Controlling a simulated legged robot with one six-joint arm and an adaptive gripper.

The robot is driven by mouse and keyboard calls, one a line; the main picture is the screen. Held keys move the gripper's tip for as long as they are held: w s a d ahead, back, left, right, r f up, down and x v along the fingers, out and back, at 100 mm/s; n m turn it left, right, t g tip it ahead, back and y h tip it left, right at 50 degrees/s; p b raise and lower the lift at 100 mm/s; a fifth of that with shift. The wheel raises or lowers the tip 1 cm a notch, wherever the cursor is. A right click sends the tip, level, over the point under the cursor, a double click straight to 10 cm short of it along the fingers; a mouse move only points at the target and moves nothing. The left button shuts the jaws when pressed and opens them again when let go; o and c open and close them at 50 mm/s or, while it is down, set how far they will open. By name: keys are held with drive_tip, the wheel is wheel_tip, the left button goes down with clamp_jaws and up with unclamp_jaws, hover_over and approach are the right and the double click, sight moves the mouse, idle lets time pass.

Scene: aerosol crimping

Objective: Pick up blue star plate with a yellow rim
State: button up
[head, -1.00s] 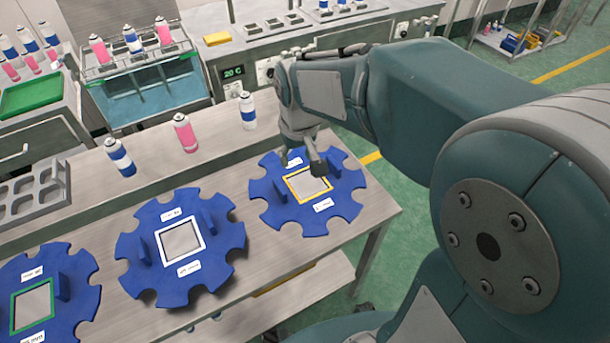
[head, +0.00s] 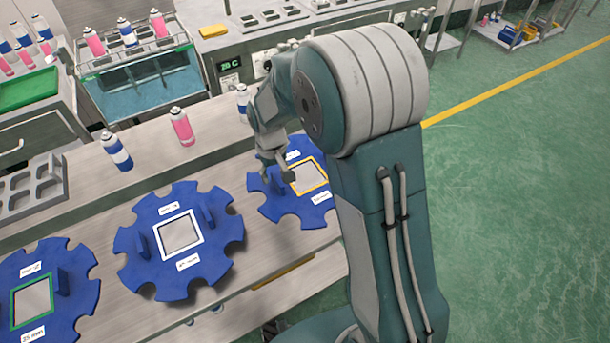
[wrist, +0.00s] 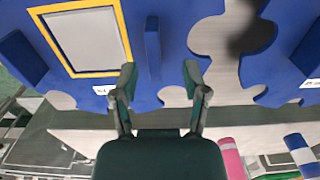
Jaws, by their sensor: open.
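The blue star plate with a yellow rim (head: 300,209) lies flat on the bench, rightmost of the plates. The yellow rim frames a grey square in its middle. My gripper (head: 278,172) is over this plate's left side, and my arm hides its right part. In the wrist view, the yellow-rimmed plate (wrist: 178,30) fills the upper left and middle. My gripper (wrist: 160,76) is open and empty. An upright blue tab (wrist: 152,48) of the plate shows between the lines of the two fingers, nearer the left one. I cannot tell whether the fingers touch it.
A white-rimmed star plate (head: 140,242) lies to the left, and a green-rimmed one (head: 75,272) beyond it. Spray cans stand behind the plates: blue-white (head: 117,152), pink (head: 181,127) and another blue-white (head: 242,100). A grey holder (head: 35,190) sits at left.

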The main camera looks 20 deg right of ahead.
sight(277, 179)
drive_tip(key=f, duration=0.5)
drive_tip(key=shift+w+d, duration=0.25)
clamp_jaws()
